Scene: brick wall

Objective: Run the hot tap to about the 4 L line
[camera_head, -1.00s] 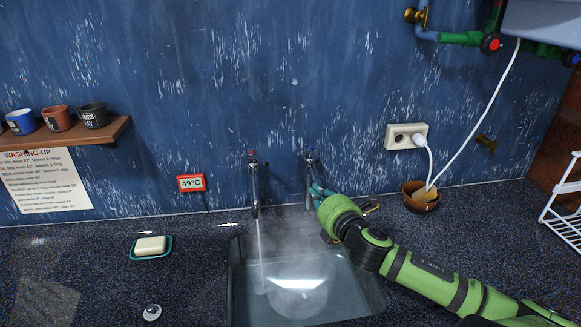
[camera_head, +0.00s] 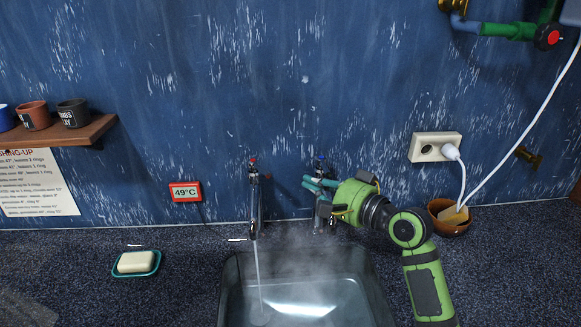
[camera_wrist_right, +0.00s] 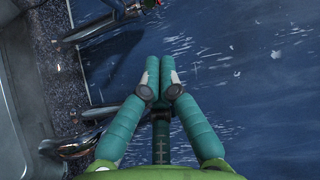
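The hot tap (camera_head: 254,200), with a red mark on top, runs a thin stream of water (camera_head: 258,275) into the sink (camera_head: 228,285). Steam hangs over the sink. The cold tap (camera_head: 319,168), with a blue mark, stands to its right. My right gripper (camera_head: 308,184) is at the cold tap, pointing left; contact is unclear. In the right wrist view its teal fingers (camera_wrist_right: 158,88) are together with nothing visible between them. The hot tap (camera_wrist_right: 110,14) lies beyond the fingertips there. I cannot make out any 4 L line. My left gripper is not in view.
A red display (camera_head: 186,192) on the wall reads 49°C. A soap dish (camera_head: 154,268) stands left of the sink. A brown bowl (camera_head: 450,226) and a socket with a white cable (camera_head: 436,148) are at the right. Mugs stand on a shelf (camera_head: 95,132) at the left.

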